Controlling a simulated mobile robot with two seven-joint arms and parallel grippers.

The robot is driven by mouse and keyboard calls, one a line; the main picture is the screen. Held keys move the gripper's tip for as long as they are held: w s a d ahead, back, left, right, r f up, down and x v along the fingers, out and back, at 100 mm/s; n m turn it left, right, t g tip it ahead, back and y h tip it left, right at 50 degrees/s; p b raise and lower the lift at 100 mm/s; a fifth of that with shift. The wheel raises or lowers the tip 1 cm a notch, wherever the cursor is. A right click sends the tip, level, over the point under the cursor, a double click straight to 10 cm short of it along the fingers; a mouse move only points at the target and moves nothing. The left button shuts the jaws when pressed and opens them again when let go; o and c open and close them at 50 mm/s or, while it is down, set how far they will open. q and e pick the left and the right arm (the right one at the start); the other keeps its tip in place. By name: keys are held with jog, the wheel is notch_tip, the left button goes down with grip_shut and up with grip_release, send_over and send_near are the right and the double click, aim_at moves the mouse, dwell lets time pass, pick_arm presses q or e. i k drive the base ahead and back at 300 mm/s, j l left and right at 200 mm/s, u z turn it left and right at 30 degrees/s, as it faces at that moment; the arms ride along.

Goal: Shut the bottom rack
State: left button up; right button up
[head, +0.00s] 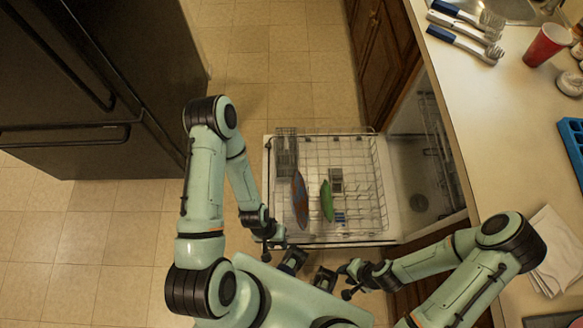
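The bottom rack (360,218) is a wire rack pulled out over the lowered dishwasher door (268,190). The dishwasher opening (425,150) is to its right. The rack holds a brown-red oblong item (300,200), a green oblong item (327,202) and a grey basket (287,152). My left gripper (292,262) is just beyond the rack's near edge, at the bottom of the picture. My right gripper (324,280) is beside it, lower and to the right. Both look apart from the rack, and their finger gaps are too small to read.
A black fridge (90,90) stands at the left. Tiled floor (280,70) is clear behind the rack. The counter (500,110) on the right bears brushes (462,42), a red cup (546,45), a blue tray (574,140) and a white cloth (553,250).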

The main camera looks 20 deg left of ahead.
aim_at(359, 137)
jog(key=u, duration=0.35)
jog(key=k+j+z, duration=0.15)
jog(key=z, duration=0.25)
jog(key=k+j+z, duration=0.15)
jog(key=j+z, duration=0.2)
jog(key=k+j+z, duration=0.1)
jog(key=z, duration=0.3)
jog(key=k, duration=0.1)
